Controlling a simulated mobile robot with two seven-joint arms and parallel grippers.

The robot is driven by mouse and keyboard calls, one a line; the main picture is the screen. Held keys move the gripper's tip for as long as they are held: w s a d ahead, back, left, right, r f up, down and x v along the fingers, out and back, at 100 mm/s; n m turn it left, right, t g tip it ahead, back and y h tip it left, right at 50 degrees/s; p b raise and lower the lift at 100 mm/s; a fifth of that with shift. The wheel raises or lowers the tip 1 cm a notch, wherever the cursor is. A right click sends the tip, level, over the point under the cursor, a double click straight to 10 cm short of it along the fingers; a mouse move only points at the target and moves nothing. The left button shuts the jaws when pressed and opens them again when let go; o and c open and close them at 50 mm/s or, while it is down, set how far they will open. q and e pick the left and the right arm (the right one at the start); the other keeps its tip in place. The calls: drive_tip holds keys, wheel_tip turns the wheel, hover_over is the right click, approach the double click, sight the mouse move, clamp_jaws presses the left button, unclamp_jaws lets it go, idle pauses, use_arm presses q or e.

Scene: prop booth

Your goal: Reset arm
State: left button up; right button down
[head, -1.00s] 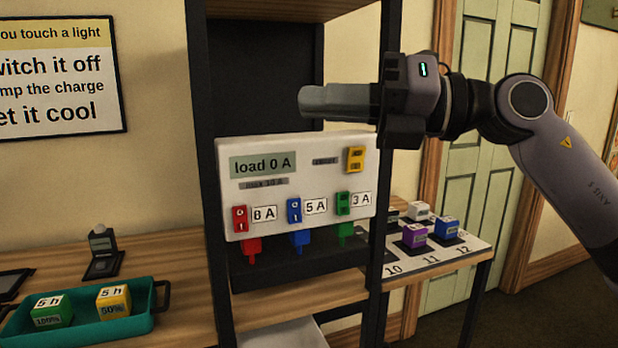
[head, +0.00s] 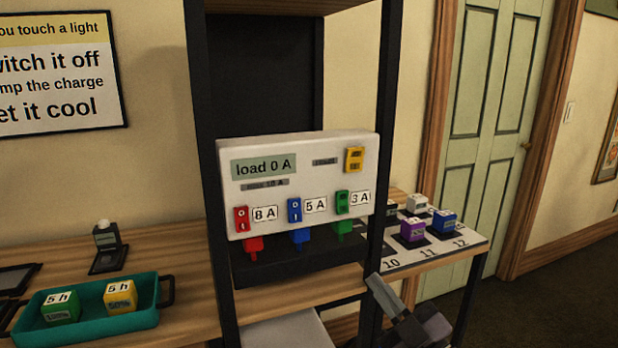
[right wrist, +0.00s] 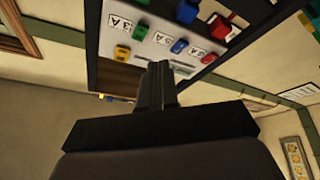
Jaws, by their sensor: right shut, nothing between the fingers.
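My right gripper (head: 382,292) is low at the bottom right of the head view, in front of the shelf's right post. Its fingers are together with nothing between them, and they also show in the right wrist view (right wrist: 157,85). The gripper is apart from the white load panel (head: 310,150), which stands on the shelf above and to its left. The panel reads "load 0 A" and has red (head: 242,219), blue (head: 295,210) and green (head: 342,202) switches, plus a yellow one (head: 354,159). My left gripper is not in view.
A teal tray (head: 120,322) with a green and a yellow block sits on the wooden table at left, near a small black stand (head: 107,250). A numbered board (head: 470,245) with several cubes lies behind the right post (head: 385,150). Floor at right is clear.

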drive_tip(key=s+d+f+m+g+h+p, duration=0.1)
drive_tip(key=s+d+f+m+g+h, duration=0.2)
drive_tip(key=f, duration=0.5)
drive_tip(key=s+d+f+m+h, duration=0.2)
drive_tip(key=s+f+m+h, duration=0.25)
drive_tip(key=f, duration=0.45)
drive_tip(key=s+d+f+m+g+h, duration=0.1)
drive_tip(key=s+d+f+m+g, duration=0.1)
drive_tip(key=s+f, duration=0.4)
drive_tip(key=s+d+f+m+g+h+p, duration=0.1)
drive_tip(key=s+d+f+m+g, duration=0.1)
drive_tip(key=s+f, duration=0.4)
drive_tip(key=s+g, duration=0.1)
drive_tip(key=s, duration=0.2)
drive_tip(key=shift+g, duration=0.4)
